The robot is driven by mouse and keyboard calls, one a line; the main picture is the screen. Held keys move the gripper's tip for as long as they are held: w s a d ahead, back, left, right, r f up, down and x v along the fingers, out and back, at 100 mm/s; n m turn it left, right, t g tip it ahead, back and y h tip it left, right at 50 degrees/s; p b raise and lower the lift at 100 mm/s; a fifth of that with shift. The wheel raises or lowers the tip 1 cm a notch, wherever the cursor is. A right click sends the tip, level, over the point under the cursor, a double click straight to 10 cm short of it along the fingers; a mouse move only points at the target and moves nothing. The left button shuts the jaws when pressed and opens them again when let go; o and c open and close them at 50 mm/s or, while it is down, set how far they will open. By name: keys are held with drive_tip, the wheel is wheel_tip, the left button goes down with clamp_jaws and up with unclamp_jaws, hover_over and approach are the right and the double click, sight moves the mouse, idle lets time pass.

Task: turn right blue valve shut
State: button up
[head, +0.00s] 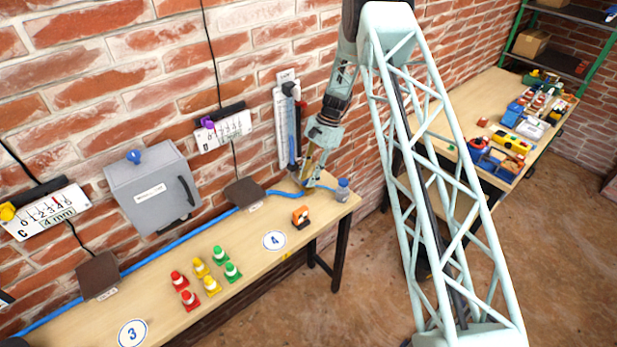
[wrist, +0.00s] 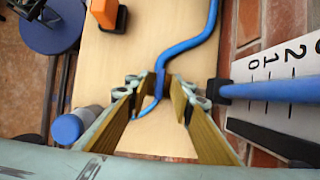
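A blue hose (head: 160,258) runs along the back of the workbench to its right end, below my gripper (head: 308,180). In the wrist view the hose (wrist: 190,45) leads to a small blue upright piece (wrist: 160,84), which may be the right blue valve; I cannot tell for sure. My gripper (wrist: 158,90) is open, with its yellowish fingers on either side of that piece and gaps visible on both sides. It holds nothing that I can see. In the head view my fingers mostly hide this spot.
A blue-capped bottle (head: 343,190) stands right of my gripper; an orange device (head: 300,216) lies in front. A wall gauge with a blue rod (wrist: 270,90) is close by. Small coloured cones (head: 211,286) and a grey box with a blue knob (head: 150,190) are further left.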

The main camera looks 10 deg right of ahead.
clamp_jaws()
